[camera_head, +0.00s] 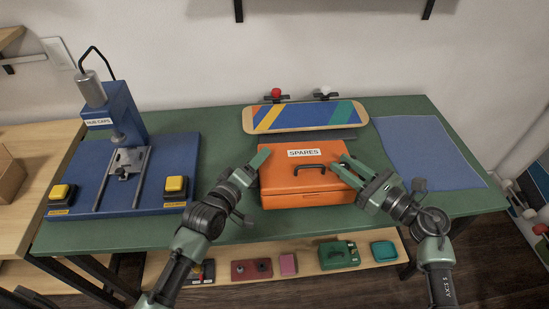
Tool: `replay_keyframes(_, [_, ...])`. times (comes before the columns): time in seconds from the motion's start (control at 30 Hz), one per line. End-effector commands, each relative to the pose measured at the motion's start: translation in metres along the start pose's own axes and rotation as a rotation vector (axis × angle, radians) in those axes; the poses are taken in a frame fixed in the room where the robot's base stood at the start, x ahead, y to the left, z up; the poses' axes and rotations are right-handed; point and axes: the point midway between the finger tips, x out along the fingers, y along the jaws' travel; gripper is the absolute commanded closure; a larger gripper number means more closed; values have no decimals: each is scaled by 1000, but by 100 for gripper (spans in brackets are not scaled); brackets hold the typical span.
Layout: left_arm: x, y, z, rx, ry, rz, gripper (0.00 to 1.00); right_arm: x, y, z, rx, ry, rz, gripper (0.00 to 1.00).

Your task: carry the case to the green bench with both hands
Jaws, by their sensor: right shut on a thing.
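The orange case (285,177), labelled SPARES and with a dark handle on its front, is over the green bench (240,233), near its front middle. I cannot tell whether it rests on the top or is held just above it. My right gripper (350,168) is shut on the right side of the case. My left gripper (259,160) is at the left side of the case; its jaws show edge-on, so I cannot tell whether they are open or shut.
A blue press (180,150) with two yellow buttons fills the bench's left. A striped skateboard deck (303,117) stands behind the case. A blue mat (425,150) lies clear at right. A lower shelf (220,271) holds several small items.

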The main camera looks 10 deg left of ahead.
Motion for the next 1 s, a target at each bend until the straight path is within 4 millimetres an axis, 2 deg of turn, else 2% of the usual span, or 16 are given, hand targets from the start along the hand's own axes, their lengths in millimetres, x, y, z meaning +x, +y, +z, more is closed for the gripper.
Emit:
replay_keyframes(0.03, [1,-5,7,8,-8,-2,100,3,2,1,-6,-14,8,100])
replay_keyframes(0.17, [3,-12,11,8,-8,-2,100,3,2,-7,-6,-14,8,100])
replay_keyframes(0.2, [2,-13,12,7,-12,-8,35,3,3,-8,-4,-9,8,69])
replay_keyframes(0.27, [2,-12,11,6,-12,-7,18,2,2,-7,-4,-8,7,52])
replay_keyframes(0.67, [-3,-11,7,2,-4,-3,18,1,1,-10,-1,-2,2,52])
replay_keyframes(0.77, [-16,-11,8,3,-4,-4,18,0,0,-10,-1,-1,1,52])
replay_keyframes(1.0, [-68,-11,8,3,-6,-5,18,0,0,-11,0,-1,1,52])
